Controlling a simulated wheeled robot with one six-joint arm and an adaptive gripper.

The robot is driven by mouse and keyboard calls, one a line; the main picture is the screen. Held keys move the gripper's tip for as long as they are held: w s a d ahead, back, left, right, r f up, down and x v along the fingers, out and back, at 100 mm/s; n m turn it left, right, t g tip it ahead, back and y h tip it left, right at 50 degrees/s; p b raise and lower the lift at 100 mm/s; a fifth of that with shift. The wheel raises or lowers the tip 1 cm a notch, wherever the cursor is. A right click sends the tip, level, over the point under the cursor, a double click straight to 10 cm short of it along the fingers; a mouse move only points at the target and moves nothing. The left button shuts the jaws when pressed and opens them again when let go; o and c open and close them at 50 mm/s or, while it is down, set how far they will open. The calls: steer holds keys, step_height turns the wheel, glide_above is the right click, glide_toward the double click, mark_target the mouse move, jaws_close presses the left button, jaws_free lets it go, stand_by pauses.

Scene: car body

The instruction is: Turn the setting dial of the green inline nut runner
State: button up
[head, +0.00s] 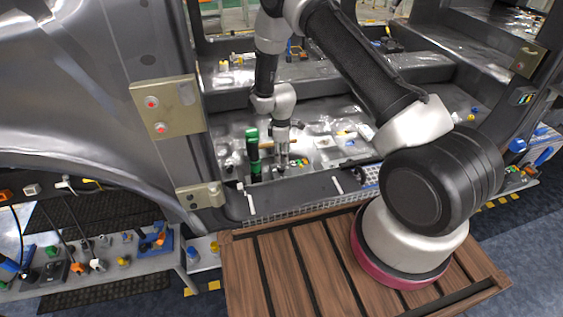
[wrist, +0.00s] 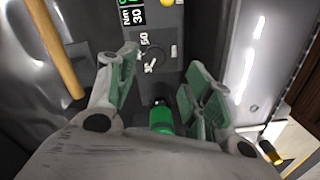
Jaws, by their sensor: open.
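The green inline nut runner (head: 252,145) stands upright in the sill area in the head view, just left of my gripper (head: 282,163). In the wrist view my gripper (wrist: 163,60) is open, with green-padded fingers spread and nothing held between them. A dark round setting dial (wrist: 154,59) with a white scale reading 35 and 50 lies beyond the gap between the fingertips, on a grey panel. A green and black cylindrical part (wrist: 160,118) shows between the fingers, nearer the palm. Whether any fingertip touches the dial cannot be told.
A wooden-coloured bar (wrist: 55,50) lies at the left in the wrist view. A yellow knob (wrist: 165,3) sits at the top edge. In the head view, small parts clutter the sill around my gripper, and a slatted wooden platform (head: 290,265) lies in front.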

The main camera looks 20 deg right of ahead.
mark_target(281, 167)
steer(key=shift+w+a+n, duration=0.15)
steer(key=shift+w+n, duration=0.1)
steer(key=shift+n, duration=0.25)
steer(key=shift+f, duration=0.25)
step_height(281, 167, down, 7)
steer(key=shift+f, duration=0.15)
steer(key=shift+c, duration=0.4)
steer(key=c, duration=0.9)
